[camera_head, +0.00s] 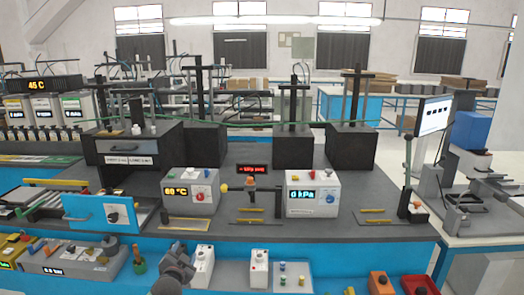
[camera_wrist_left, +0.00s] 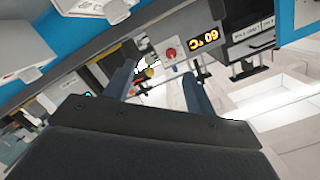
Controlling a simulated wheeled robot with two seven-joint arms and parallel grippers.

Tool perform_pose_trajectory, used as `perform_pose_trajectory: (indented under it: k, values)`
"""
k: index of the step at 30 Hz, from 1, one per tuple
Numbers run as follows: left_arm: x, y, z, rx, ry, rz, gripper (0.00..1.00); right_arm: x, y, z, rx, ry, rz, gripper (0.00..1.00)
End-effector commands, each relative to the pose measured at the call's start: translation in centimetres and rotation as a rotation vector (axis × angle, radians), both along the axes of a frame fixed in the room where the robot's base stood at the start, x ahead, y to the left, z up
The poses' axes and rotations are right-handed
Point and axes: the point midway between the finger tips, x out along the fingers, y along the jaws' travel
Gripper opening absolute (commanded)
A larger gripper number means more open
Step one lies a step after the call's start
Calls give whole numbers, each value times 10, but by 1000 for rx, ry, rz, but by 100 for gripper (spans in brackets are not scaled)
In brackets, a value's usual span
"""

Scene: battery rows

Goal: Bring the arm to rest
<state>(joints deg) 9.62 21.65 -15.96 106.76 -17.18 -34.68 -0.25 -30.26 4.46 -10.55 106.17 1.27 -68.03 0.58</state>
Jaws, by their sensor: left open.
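My left gripper (camera_head: 176,262) shows at the bottom of the head view, in front of the blue front edge of the bench, just left of a white switch box (camera_head: 203,266). In the left wrist view, the two dark fingers of my left gripper (camera_wrist_left: 160,84) stand apart with nothing held between them. Past them, tilted in that view, are the white box with the red knob (camera_wrist_left: 171,54) and its orange display. My right gripper is in neither view.
Orange and red boxes (camera_head: 380,283) sit at the lower right.

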Motion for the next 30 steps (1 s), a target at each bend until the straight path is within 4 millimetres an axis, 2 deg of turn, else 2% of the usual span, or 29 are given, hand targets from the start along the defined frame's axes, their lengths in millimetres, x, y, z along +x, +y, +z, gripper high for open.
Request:
perform_pose_trajectory:
  k: [5, 8, 12, 18, 27, 30]
  values:
    - [-38, -9, -29, -56, 92, 31, 55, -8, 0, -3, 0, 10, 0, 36]
    - [-71, -14, -51, -98, 170, 60, 55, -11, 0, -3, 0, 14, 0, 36]
    - [-128, -22, -83, -164, 303, 104, 55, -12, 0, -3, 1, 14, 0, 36]
    - [-215, -32, -118, -252, 500, 167, 55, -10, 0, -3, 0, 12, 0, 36]
    - [-350, -45, -144, -361, 794, 253, 55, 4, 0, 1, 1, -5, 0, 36]
    - [-383, -48, -146, -383, 865, 273, 55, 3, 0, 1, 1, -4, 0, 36]
